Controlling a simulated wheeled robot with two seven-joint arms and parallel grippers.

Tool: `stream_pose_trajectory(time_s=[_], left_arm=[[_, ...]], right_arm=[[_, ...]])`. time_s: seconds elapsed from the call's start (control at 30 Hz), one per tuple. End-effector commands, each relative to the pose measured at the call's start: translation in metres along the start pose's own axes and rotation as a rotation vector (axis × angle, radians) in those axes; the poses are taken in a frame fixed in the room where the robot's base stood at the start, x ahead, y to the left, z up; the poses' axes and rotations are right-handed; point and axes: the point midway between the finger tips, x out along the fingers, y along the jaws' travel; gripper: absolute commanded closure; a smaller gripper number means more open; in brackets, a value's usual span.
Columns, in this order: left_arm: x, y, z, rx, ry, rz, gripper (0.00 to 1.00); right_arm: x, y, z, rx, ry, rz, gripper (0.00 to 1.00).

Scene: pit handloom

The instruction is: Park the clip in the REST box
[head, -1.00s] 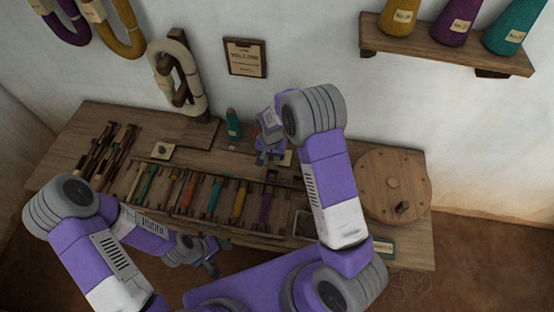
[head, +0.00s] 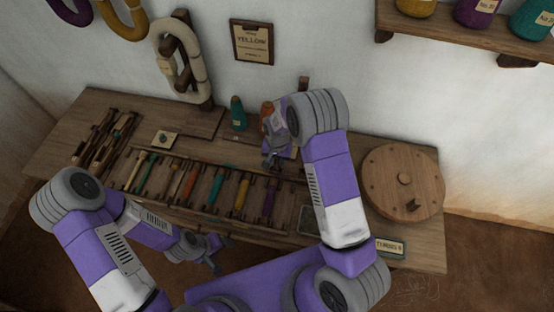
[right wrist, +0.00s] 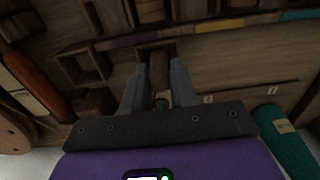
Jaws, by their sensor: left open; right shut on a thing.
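My right gripper (head: 273,158) is over the back of the bench, in front of the reddish-brown cone. In the right wrist view its fingers (right wrist: 158,82) are closed around a slim brown piece (right wrist: 159,72), seemingly the clip. In the head view the gripper hides this piece. Small square wooden boxes, one left of the fingers (right wrist: 85,65) and one just beyond them (right wrist: 147,51), show in the right wrist view. No REST label is readable, so I cannot tell which is the REST box. My left gripper (head: 217,255) is open and empty at the bench's front edge.
A rack of coloured bobbins (head: 215,189) fills the bench's middle. A teal cone (head: 237,114) and a reddish-brown cone (head: 267,111) stand at the back. A round wooden disc (head: 402,182) is at the right. A sign reading YELLOW (head: 252,41) hangs behind.

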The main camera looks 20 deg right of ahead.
Motion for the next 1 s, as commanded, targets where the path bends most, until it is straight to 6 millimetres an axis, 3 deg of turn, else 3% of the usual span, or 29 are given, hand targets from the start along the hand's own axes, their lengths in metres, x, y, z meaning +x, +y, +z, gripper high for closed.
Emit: stream_pose_trajectory(time_s=[0.37,0.4,0.53,0.57,0.77,0.87,1.0], left_arm=[[-0.0003,0.0002,0.0000,0.000,0.000,0.000,0.36],[-0.0003,0.0001,0.0000,0.000,0.000,0.000,0.36],[-0.0002,0.0001,0.0000,0.000,0.000,0.000,0.36],[-0.0002,0.0001,0.0000,0.000,0.000,0.000,0.36],[-0.0002,0.0001,-0.0001,0.000,0.000,0.000,0.36],[-0.0002,0.0001,-0.0001,0.000,0.000,0.000,0.36],[-0.0002,0.0001,0.0000,0.000,0.000,0.000,0.36]], right_arm=[[-0.0002,0.0000,-0.0001,0.000,0.000,0.000,1.00],[-0.0002,-0.0001,-0.0001,0.000,0.000,0.000,0.67],[-0.0002,-0.0001,0.0000,-0.001,0.000,0.000,0.47],[-0.0002,0.0000,0.0000,-0.001,0.000,0.000,0.44],[-0.0002,0.0000,0.0000,-0.001,0.000,0.000,0.44],[-0.0001,0.0000,0.0000,-0.001,0.000,0.000,0.28],[-0.0001,0.0000,0.0000,-0.001,0.000,0.000,0.27]])
